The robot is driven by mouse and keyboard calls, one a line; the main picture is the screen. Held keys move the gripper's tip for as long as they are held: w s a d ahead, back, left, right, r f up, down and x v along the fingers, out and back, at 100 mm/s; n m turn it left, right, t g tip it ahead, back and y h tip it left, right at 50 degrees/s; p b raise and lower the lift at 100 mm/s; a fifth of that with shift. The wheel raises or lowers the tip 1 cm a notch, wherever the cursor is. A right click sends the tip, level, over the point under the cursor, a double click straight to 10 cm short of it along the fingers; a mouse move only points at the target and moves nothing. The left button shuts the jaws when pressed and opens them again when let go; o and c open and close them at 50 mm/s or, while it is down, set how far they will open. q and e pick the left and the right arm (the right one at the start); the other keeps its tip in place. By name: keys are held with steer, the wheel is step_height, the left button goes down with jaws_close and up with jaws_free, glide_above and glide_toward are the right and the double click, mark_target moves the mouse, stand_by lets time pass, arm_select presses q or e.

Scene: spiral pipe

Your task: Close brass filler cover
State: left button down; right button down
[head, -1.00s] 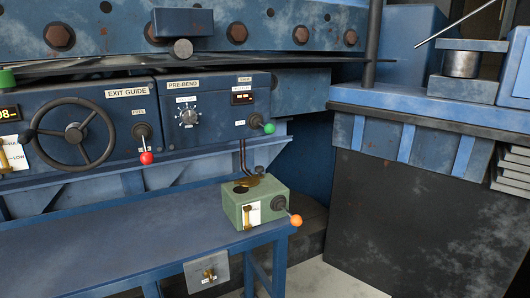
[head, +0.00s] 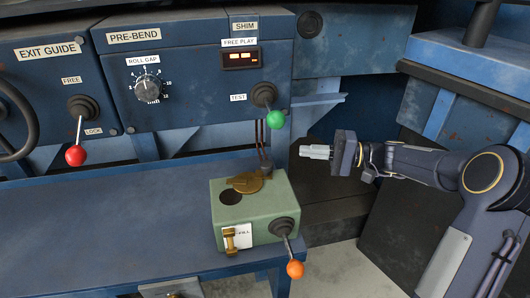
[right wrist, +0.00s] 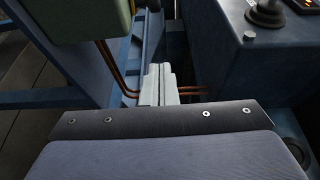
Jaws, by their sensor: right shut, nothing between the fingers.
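The brass filler cover (head: 246,182) lies on top of the green box (head: 262,215), swung aside toward the back. The round dark filler hole (head: 230,197) beside it is uncovered. My right gripper (head: 306,152) is to the right of the box and slightly behind it, apart from it, pointing left. Its fingers are together and empty. In the right wrist view its shut fingers (right wrist: 158,86) point toward copper pipes, with the green box (right wrist: 80,18) at the upper left; the cover does not show there. My left gripper is not in view.
The box stands on a blue bench (head: 110,235) and has an orange-knobbed lever (head: 294,268) in front. A green-knobbed lever (head: 275,119) hangs from the control panel (head: 200,80) behind. Thin copper pipes rise behind the box. The bench left of the box is clear.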

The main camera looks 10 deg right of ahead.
mark_target(251, 176)
steer(key=p+x, duration=0.3)
steer(key=x, duration=0.7)
steer(key=s+p, duration=0.1)
steer(key=s, duration=0.2)
steer(key=shift+s+r, duration=0.1)
steer(key=shift+s, duration=0.3)
